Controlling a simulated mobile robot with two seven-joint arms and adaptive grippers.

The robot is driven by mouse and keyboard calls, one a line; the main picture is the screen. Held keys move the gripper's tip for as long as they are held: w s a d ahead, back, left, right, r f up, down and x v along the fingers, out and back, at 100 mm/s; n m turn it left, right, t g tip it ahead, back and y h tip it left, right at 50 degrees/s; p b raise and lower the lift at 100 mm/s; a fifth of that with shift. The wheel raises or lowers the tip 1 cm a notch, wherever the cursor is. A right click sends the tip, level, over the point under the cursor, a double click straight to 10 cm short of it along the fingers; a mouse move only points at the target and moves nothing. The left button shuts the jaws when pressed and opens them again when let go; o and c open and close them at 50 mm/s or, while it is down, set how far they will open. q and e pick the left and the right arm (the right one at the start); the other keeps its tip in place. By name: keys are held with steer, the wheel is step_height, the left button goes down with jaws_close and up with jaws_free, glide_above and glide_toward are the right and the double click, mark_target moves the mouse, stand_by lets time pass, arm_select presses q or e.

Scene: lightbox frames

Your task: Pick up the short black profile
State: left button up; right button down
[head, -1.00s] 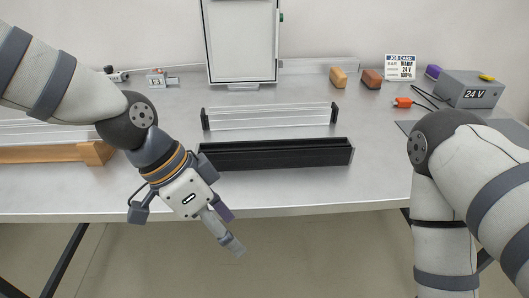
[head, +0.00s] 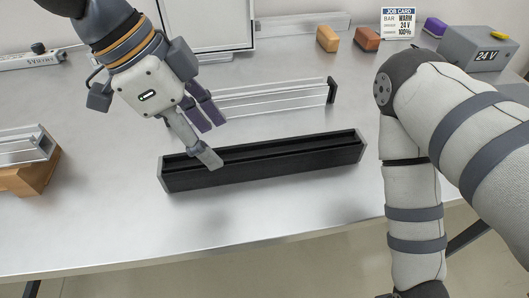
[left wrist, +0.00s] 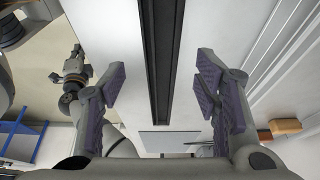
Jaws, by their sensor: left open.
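The short black profile (head: 262,166) lies on the grey table, a long dark channel with lighter end caps, slightly tilted across the head view. My left gripper (head: 211,140) is open over its left part, one finger in front of the profile from this view. In the left wrist view the profile (left wrist: 160,60) runs lengthwise between the two open, purple-padded fingers (left wrist: 161,82), with nothing gripped. Contact cannot be told. My right arm hangs at the right in the head view. Its gripper (left wrist: 74,66) shows small in the left wrist view; its jaws are unclear.
A silver profile (head: 265,97) stands just behind the black one. A wooden block with a silver profile (head: 25,148) is at the left. Orange (head: 327,39) and brown (head: 366,38) blocks, a job card (head: 399,23) and a 24 V box (head: 475,50) are at the back. The table front is clear.

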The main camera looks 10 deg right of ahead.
mark_target(225, 155)
arm_select(q)
steer(key=x, duration=0.6)
steer(key=shift+a+r, duration=0.1)
steer(key=shift+c, duration=0.6)
steer(key=shift+w, duration=0.1)
jaws_close()
